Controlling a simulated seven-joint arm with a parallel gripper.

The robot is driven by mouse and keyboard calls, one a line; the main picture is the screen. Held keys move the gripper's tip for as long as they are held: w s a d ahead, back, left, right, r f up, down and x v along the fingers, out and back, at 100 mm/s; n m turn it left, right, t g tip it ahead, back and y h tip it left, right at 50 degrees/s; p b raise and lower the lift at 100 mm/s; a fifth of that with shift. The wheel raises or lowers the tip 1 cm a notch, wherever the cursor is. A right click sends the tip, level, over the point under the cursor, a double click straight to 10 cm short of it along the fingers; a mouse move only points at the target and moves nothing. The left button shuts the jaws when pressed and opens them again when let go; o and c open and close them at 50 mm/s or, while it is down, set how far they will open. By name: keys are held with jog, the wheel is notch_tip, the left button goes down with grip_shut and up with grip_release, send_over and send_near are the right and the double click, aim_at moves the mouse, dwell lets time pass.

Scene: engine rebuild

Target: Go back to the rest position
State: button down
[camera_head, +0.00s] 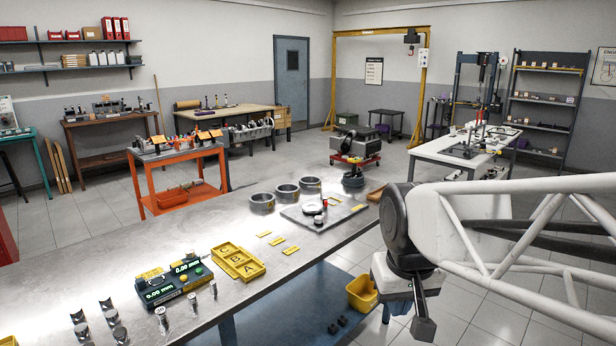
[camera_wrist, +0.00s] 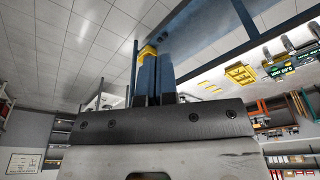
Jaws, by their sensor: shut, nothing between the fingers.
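My gripper (camera_head: 423,326) hangs at the right of the head view, off the right side of the steel workbench (camera_head: 165,245), over the floor. It points down and is empty. In the wrist view its two dark fingers (camera_wrist: 153,76) stand together, closed, with nothing between them. No workbench object touches it. The picture in the wrist view is turned over, with the bench at the upper right.
On the bench are a yellow lettered tray (camera_head: 238,262), a gauge box with green readouts (camera_head: 170,283), several metal rings (camera_head: 286,193) and a grey plate (camera_head: 325,213). Open floor lies beyond.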

jog(key=s+d+f+m, duration=0.1)
jog(key=s+d+f, duration=0.2)
jog(key=s, duration=0.6)
jog(key=shift+s+d+f, duration=0.15)
jog(key=shift+d, duration=0.3)
dwell(2.1)
